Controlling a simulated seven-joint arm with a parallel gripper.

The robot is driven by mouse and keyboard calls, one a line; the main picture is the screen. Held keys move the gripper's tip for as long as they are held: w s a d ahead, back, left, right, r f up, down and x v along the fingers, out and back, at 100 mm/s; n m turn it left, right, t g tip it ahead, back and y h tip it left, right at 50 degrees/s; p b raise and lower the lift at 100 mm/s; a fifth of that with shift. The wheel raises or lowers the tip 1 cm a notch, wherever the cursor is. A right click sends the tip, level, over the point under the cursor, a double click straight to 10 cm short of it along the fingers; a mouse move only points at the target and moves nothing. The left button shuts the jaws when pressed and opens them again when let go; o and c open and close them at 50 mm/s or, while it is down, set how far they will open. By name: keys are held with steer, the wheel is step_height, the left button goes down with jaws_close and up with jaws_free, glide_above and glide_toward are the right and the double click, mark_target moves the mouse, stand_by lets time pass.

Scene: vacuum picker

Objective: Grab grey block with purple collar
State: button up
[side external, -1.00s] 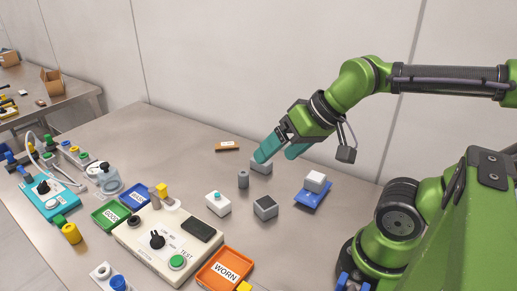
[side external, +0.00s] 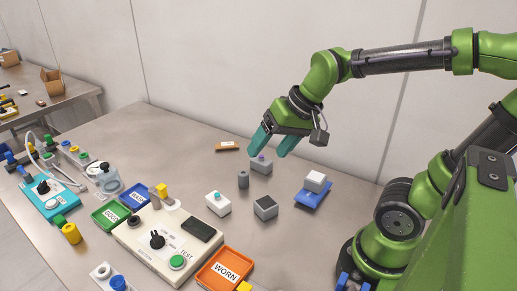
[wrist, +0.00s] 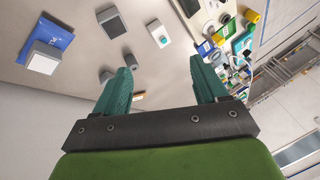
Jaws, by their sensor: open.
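The grey block with a purple collar (side external: 261,167) stands on the bench in the side view, its purple top showing just below my fingertips. My gripper (side external: 268,149) is open and empty, its two teal fingers pointing down over the block. I cannot tell from the side view how far above it they are. In the wrist view my gripper (wrist: 160,65) is spread wide. A grey block (wrist: 106,76), likely the same one, is beside the left finger and partly hidden by it, outside the gap; its collar cannot be made out there.
A grey cylinder (side external: 243,179) stands close in front-left of the block. An orange bar (side external: 228,146) lies behind.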

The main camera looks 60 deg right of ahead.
steer(key=w+d+f+m+g, duration=0.2)
steer(key=w+d+m, duration=0.5)
steer(key=m+g+h, duration=0.2)
steer(key=m+g, duration=0.1)
steer(key=m, duration=1.4)
glide_above(261, 157)
step_height(261, 157, down, 5)
steer(key=r+m, duration=0.1)
steer(key=m, duration=0.6)
steer(key=shift+g, duration=0.3)
steer(key=f, duration=1)
steer(key=shift+w+d+f, duration=0.3)
steer(key=shift+w+f, duration=0.05)
steer(key=shift+f, duration=0.05)
steer(key=shift+s+a+f, duration=0.15)
steer(key=shift+s+f, duration=0.05)
steer(key=shift+f, duration=1.15)
steer(key=shift+s+a+f, duration=0.1)
steer(key=shift+s+f, duration=0.1)
steer(key=shift+f, duration=1.1)
steer(key=c, duration=1.1)
